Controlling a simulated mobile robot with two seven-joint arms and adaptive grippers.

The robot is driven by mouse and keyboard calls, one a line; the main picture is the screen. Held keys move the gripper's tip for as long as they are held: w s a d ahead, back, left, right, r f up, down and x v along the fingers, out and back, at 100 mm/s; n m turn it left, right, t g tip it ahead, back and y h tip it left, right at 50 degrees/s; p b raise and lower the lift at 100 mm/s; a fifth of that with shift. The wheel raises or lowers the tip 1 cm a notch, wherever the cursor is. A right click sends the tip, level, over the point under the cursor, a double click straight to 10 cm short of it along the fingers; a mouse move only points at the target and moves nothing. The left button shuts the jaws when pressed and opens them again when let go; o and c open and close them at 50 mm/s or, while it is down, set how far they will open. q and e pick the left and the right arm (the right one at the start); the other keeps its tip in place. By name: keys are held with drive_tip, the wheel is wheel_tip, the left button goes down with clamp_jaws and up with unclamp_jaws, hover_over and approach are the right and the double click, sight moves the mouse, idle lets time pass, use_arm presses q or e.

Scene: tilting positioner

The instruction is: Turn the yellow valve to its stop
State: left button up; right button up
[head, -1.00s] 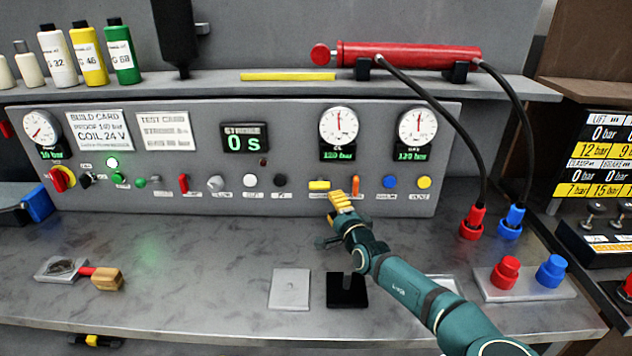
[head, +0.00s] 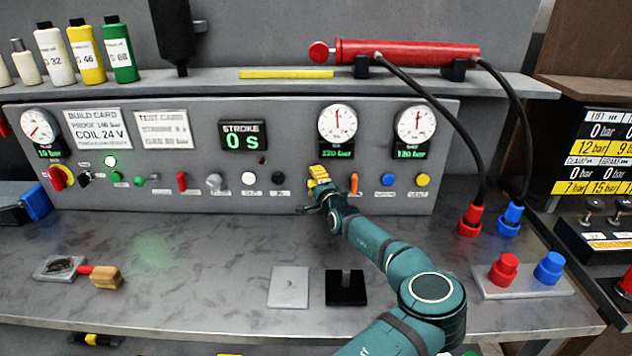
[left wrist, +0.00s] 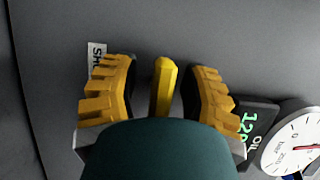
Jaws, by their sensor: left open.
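The yellow valve (left wrist: 164,88) shows in the left wrist view as a straight yellow lever handle on the grey panel. My left gripper (left wrist: 164,72) is open, with one yellow finger on each side of the handle and a visible gap on both sides. In the head view my left gripper (head: 318,176) is at the panel's lower row of controls, left of an orange lever, and covers the valve there. Whether the fingers reach the handle's full depth is unclear. My right gripper is not in view.
The orange lever (head: 354,183) stands close right of the gripper. A black button (head: 278,178) is to its left. A gauge (head: 337,122) sits above. A grey plate (head: 289,287) and a black block (head: 345,287) lie on the bench (head: 200,270).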

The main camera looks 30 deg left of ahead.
use_arm(q)
clamp_jaws()
